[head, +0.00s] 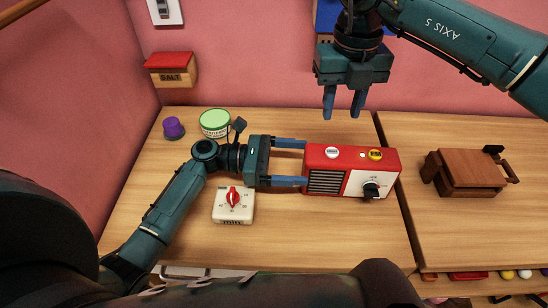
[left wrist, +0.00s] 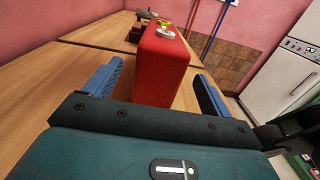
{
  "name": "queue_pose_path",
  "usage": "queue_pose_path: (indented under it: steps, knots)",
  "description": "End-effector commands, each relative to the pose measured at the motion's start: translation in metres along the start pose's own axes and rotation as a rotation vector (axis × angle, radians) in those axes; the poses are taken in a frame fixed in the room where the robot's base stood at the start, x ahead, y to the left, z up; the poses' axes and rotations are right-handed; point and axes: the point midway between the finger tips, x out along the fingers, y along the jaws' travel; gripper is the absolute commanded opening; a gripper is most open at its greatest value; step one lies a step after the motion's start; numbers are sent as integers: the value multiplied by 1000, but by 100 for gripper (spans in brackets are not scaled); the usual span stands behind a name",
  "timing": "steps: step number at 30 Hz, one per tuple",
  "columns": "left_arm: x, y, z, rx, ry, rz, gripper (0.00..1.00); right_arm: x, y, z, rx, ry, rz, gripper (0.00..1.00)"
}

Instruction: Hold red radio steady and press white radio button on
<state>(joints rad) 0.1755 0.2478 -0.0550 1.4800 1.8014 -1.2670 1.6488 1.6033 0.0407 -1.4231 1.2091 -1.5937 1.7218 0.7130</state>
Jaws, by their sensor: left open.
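The red radio (head: 325,165) stands on the wooden table. A white button (head: 332,152) and a yellow button (head: 375,154) sit on its top, and a black knob (head: 370,190) is on its white front panel. My left gripper (head: 304,162) is open at the radio's left end. In the left wrist view the radio (left wrist: 160,70) lies between the two spread fingers, with gaps at both sides. The white button (left wrist: 165,32) also shows there. My right gripper (head: 343,105) is open and empty, pointing down above and behind the radio.
A green-lidded tin (head: 215,123) and a purple object (head: 173,128) are behind my left arm. A brown wooden box (head: 465,172) stands right of the radio, on the neighbouring table. A salt box (head: 172,72) hangs on the pink wall.

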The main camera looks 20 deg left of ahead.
Motion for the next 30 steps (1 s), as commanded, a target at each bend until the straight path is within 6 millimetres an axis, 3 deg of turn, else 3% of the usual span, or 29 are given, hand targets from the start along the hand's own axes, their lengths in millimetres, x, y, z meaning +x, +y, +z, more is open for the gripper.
queue_pose_path:
  steps: [5, 13, 30]
  knots:
    - [11, 0, 0, 0, 0, 0, 84, 0, 0, 0, 0, 0, 1, 36]
    - [12, 0, 0, 0, 0, 0, 84, 0, 0, 0, 0, 0, 1, 36]
    - [11, 0, 0, 0, 1, 0, 38, 0, 0, 0, 0, 0, 1, 36]
